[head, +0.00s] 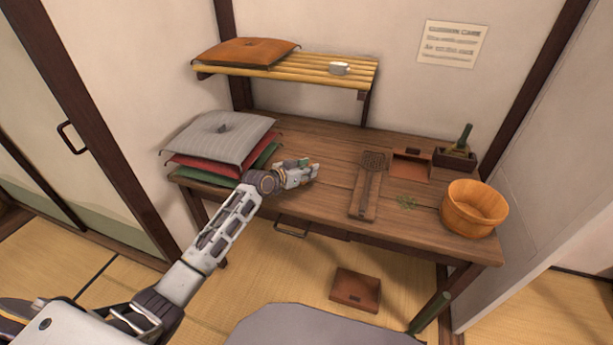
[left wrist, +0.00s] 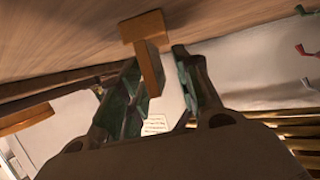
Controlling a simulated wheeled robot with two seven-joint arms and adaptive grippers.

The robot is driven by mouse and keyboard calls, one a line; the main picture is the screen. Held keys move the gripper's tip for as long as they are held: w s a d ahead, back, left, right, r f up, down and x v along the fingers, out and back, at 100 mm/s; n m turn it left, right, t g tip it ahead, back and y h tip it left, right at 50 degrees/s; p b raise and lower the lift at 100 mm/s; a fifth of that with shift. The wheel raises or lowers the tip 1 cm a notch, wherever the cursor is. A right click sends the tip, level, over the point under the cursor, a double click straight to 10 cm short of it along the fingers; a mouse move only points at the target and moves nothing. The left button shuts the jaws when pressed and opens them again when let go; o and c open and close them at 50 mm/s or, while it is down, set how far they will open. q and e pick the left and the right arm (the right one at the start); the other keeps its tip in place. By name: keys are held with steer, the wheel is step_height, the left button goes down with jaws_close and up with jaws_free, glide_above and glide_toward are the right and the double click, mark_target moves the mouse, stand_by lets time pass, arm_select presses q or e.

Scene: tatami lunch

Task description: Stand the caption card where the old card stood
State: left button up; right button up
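My left gripper (head: 300,172) is low over the desk, just right of the cushion stack. In the left wrist view its two fingers (left wrist: 165,92) stand apart, with open space between them. A tan T-shaped piece (left wrist: 150,72) shows between the fingers, nearer the left one; I cannot tell whether it is the caption card or its stand, or whether a finger touches it. In the head view the gripper hides that spot. I see no clearly readable caption card on the desk. My right gripper is not in view.
The desk (head: 335,222) holds stacked cushions (head: 215,135), a grater (head: 368,188), a reddish-brown tray (head: 410,166), a dark box (head: 456,157) and a wooden tub (head: 474,208). A shelf (head: 330,75) hangs above. Another brown tray (head: 355,291) lies on the floor.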

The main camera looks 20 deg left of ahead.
arm_select(q)
jaws_close()
steer(key=shift+r, duration=0.1)
stand_by(0.3)
steer(key=shift+r, duration=0.75)
steer(key=shift+r+p, duration=1.05)
steer(key=shift+r, duration=3.15)
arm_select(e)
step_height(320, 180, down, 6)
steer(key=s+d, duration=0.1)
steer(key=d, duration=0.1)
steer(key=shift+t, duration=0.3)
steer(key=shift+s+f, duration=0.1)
